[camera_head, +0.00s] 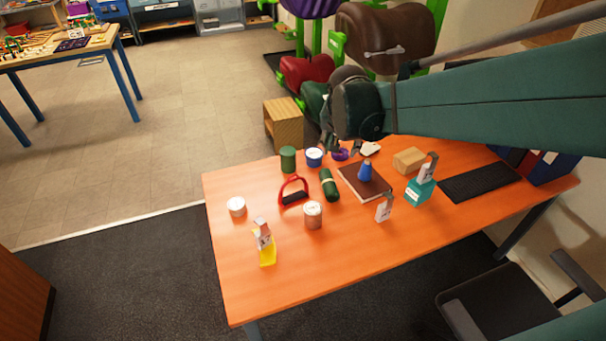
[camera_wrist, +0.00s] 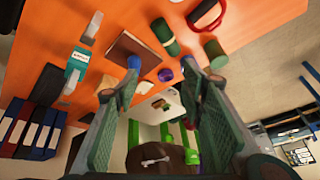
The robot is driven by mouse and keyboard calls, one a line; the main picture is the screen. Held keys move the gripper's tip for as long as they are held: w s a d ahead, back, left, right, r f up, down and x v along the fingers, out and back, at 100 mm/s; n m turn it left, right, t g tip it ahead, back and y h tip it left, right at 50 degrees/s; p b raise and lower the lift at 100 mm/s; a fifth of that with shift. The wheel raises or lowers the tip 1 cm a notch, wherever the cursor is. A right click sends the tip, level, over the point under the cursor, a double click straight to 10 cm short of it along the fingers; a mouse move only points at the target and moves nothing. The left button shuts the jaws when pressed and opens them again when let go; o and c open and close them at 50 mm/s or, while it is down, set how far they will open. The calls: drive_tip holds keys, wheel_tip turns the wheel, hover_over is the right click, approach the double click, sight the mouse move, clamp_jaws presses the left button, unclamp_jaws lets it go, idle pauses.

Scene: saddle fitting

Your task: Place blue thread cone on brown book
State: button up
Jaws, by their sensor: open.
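The blue thread cone (camera_head: 365,172) stands upright on the brown book (camera_head: 352,184), near the book's back edge. In the wrist view, the cone (camera_wrist: 134,62) shows at the lower edge of the book (camera_wrist: 124,46), just beyond the tip of the left finger, which hides part of it. My gripper (camera_head: 341,148) is behind and left of the cone in the head view, apart from it. Its two fingers (camera_wrist: 163,76) are spread wide in the wrist view, with nothing held between them.
A purple ring-like item (camera_head: 340,155) lies by my gripper. A wooden block (camera_head: 408,160) and a teal box (camera_head: 420,192) are right. The front right tabletop is clear.

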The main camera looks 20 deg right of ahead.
drive_tip(key=s+a+r+n+t+y, duration=0.1)
drive_tip(key=s+a+n, duration=0.3)
drive_tip(key=s+a, duration=0.3)
drive_tip(key=s+a+r+n+t+y, duration=0.1)
drive_tip(key=s+a+n, duration=0.3)
drive_tip(key=s+a, duration=0.4)
drive_tip(key=s, duration=0.5)
drive_tip(key=shift+a+r+y, duration=0.15)
drive_tip(key=shift+r+y, duration=0.15)
